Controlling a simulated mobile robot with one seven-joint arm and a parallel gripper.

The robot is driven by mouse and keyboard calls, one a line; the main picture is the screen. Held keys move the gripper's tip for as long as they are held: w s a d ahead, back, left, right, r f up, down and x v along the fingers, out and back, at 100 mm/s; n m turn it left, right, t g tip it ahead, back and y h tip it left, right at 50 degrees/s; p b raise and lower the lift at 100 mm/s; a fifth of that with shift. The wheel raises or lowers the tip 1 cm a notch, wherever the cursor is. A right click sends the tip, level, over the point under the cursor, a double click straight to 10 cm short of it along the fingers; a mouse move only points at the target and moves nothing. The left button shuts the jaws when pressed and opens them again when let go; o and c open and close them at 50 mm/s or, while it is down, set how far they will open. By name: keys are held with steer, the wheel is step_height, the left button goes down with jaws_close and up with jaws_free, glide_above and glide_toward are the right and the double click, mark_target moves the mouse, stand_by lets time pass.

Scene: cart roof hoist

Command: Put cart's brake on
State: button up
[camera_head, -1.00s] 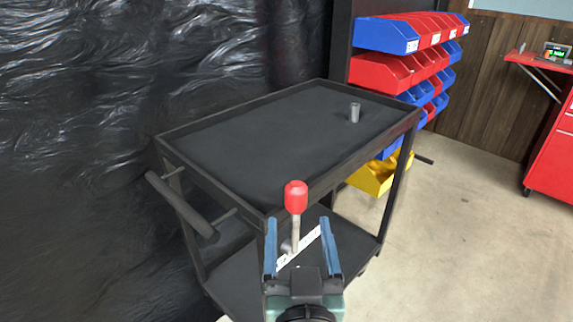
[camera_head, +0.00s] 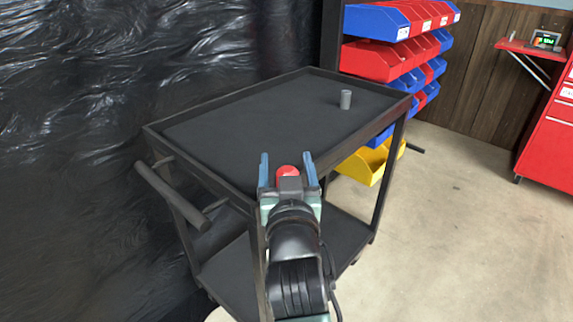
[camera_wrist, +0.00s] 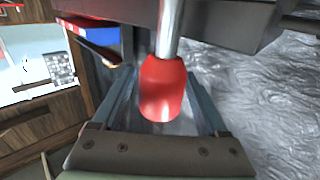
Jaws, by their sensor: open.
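The black cart (camera_head: 183,118) stands in front of me, with its push handle (camera_head: 172,196) at its left end. The brake lever's red knob (camera_head: 288,171) shows just beyond my gripper at the cart's near corner. In the wrist view the red knob (camera_wrist: 162,92) sits on a metal rod (camera_wrist: 170,28) and lies between the two blue fingers. My gripper (camera_head: 288,160) is open, with one finger on each side of the knob. It also shows in the wrist view (camera_wrist: 160,88). I cannot tell whether either finger touches the knob. My gripper hides most of the rod in the head view.
A small grey cylinder (camera_head: 346,99) stands on the cart's top tray. A rack of red and blue bins (camera_head: 380,60) is behind the cart, with a yellow bin (camera_head: 362,168) low down. Black sheeting (camera_head: 70,110) hangs at left. The floor (camera_head: 450,235) at right is clear.

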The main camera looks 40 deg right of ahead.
jaws_close()
stand_by(0.4)
stand_by(1.0)
